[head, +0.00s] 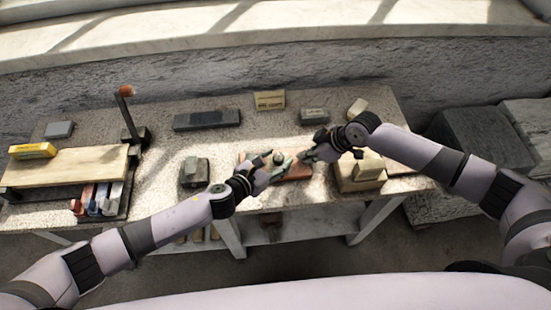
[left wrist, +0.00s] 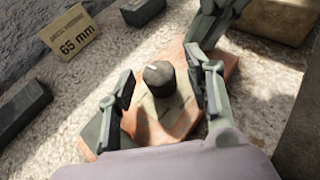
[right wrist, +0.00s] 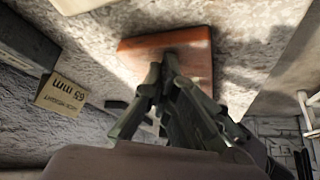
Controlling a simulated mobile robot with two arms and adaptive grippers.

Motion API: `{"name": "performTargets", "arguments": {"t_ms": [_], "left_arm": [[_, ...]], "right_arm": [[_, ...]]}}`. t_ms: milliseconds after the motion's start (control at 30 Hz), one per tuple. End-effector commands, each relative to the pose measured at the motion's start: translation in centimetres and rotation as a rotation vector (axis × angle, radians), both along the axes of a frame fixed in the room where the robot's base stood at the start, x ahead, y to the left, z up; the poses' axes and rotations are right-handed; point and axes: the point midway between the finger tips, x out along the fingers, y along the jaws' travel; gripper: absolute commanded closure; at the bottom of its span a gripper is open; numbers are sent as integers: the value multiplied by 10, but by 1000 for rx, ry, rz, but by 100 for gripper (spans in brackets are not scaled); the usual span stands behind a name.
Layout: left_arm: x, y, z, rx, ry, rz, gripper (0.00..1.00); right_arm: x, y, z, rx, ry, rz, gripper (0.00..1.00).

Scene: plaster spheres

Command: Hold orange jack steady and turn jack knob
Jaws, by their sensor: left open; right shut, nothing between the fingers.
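The orange jack (head: 297,172) lies near the front edge of the stone-topped table, with a dark round knob (head: 279,157) on top. In the left wrist view the knob (left wrist: 158,80) has a pale mark on its top and sits on a greenish plate. My left gripper (left wrist: 160,76) is open, with its fingers on either side of the knob, apparently apart from it. My right gripper (head: 304,156) is shut and empty at the jack's right side. In the right wrist view its closed fingers (right wrist: 165,65) overlap the orange slab (right wrist: 190,45) and hide the knob; contact is unclear.
A card (head: 270,101) marked 65 mm stands behind the jack. A dark bar (head: 207,120) lies farther back. Open table surface lies between them.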

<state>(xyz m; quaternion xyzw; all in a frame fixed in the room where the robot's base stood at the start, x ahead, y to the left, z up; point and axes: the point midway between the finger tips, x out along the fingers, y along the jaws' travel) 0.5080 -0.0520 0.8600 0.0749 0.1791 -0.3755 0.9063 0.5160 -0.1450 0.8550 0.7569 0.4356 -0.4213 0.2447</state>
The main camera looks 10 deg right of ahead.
Motion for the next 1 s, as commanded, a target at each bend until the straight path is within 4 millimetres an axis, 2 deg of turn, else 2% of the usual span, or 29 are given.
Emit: {"name": "performTargets", "arguments": {"t_ms": [33, 233, 900, 1000], "left_arm": [[1, 0, -1, 0, 0, 0, 52], [1, 0, -1, 0, 0, 0, 53], [0, -1, -1, -1, 1, -1, 98], [0, -1, -1, -1, 1, -1, 100]], "right_arm": [[-6, -3, -9, -12, 17, 2, 100], [-6, -3, -9, -12, 17, 2, 100], [-6, -3, -9, -12, 17, 2, 100], [-6, -3, -9, -12, 17, 2, 100]]}}
